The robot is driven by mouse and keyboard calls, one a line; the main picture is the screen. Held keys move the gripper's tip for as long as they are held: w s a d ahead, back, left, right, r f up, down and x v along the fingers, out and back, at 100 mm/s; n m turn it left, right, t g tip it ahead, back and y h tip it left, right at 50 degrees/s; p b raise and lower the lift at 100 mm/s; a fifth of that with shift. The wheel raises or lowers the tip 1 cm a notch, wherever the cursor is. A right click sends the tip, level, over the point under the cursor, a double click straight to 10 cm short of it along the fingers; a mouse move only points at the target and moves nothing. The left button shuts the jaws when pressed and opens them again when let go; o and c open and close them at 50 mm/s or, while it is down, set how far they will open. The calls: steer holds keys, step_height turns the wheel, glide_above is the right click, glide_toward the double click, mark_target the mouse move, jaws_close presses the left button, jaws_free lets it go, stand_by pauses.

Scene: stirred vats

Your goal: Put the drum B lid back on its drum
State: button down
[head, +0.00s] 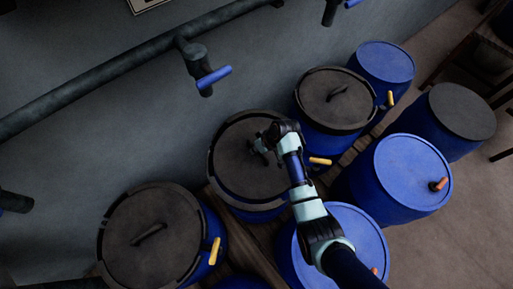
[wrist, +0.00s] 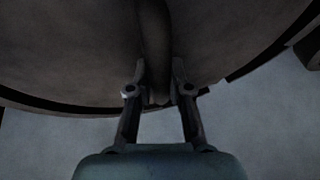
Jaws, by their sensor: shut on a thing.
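A round dark lid (head: 236,172) lies at the mouth of the middle blue drum (head: 254,215) in the head view; I take these as drum B and its lid. My gripper (head: 260,150) is over the lid, reaching in from the lower right. In the wrist view my gripper (wrist: 159,92) is shut on the lid's bar handle (wrist: 154,35), one finger on each side. The lid looks roughly level and lies inside the dark rim. I cannot tell whether it rests on the drum or hangs slightly above. The arm hides part of the lid and drum.
Dark-lidded drums stand on either side, one at lower left (head: 150,235) and one at upper right (head: 333,97). Blue-topped drums (head: 412,165) (head: 380,60) crowd the right. A wall pipe with a blue-handled valve (head: 213,77) runs behind. Yellow handles (head: 214,250) stick out beside drums.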

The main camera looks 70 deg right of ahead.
steer(key=shift+f, duration=0.2)
steer(key=c, duration=1)
jaws_free()
steer(key=v, duration=1.2)
